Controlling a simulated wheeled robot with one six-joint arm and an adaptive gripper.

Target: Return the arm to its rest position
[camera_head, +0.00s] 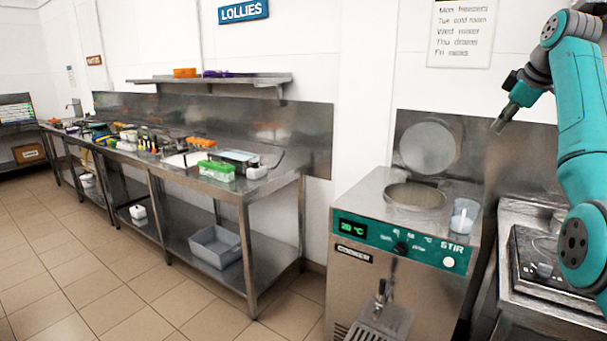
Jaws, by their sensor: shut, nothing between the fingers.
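My gripper (499,124) is at the upper right, at the end of my teal and grey arm. It is shut and empty, tilted down to the left. It hangs in the air above the right rear of the batch freezer (352,279), apart from it. The freezer is a steel machine with a green front panel, a lit display and a "STIR" label. Its round lid (429,148) stands open against the back, and the round opening on top shows.
A clear cup (464,216) stands on the freezer's top right. A steel counter with a dark cooktop (540,268) is at the right, partly behind my arm. A long steel bench (272,190) with many items runs along the left wall. The tiled floor (110,270) in front is clear.

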